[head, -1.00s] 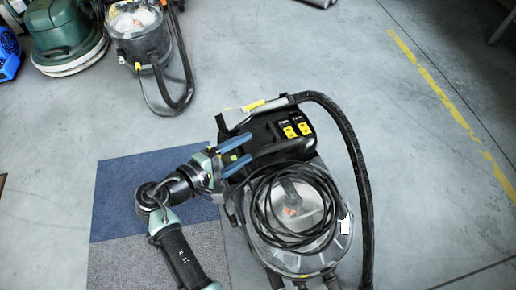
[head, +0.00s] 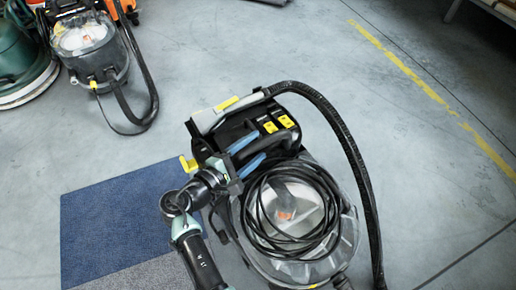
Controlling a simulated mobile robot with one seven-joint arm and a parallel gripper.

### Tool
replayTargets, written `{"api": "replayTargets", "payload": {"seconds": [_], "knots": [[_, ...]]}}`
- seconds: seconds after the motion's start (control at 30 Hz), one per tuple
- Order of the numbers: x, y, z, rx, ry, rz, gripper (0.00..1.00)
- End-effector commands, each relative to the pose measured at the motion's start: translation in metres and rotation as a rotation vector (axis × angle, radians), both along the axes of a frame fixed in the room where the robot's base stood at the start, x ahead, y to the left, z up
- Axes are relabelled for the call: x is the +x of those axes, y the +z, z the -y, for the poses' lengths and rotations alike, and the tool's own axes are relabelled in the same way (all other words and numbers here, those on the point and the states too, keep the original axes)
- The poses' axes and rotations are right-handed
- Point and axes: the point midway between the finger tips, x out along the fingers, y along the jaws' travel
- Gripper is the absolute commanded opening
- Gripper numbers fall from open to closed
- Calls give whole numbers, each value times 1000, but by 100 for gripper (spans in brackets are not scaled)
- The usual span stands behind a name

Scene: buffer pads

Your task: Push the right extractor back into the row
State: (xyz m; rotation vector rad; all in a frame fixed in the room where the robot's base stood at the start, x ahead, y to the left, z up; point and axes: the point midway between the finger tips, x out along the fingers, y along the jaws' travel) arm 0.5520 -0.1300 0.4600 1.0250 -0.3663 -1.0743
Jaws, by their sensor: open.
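The near extractor (head: 318,252) stands upright right of centre in the head view. It has a clear tank, a black top with yellow labels, a coiled black cable and a black hose arching down its right side. My gripper (head: 262,146) reaches in from the lower left. Its two blue fingers are apart and lie over the left part of the black top, seemingly against it; exact contact is hard to tell. Nothing shows held between them. A second extractor (head: 97,55) with a clear tank stands at the upper left.
A dark green machine (head: 28,62) stands at the far left edge, with an orange one (head: 122,6) behind the second extractor. A blue mat (head: 110,225) and grey mat (head: 150,272) lie left of my arm. Grey floor is open ahead, with a yellow line (head: 405,50) at right.

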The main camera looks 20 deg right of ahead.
Motion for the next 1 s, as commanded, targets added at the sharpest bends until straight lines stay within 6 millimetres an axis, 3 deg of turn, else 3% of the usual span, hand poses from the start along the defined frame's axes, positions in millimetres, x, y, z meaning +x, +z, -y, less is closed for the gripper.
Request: {"api": "replayTargets", "payload": {"seconds": [0.2, 0.5, 0.83, 1.0], "knots": [[9, -5, 16, 1, 1, 1, 62], [10, -4, 17, 2, 1, 1, 62], [10, -4, 17, 2, 1, 1, 2], [10, -4, 17, 2, 1, 1, 0]]}}
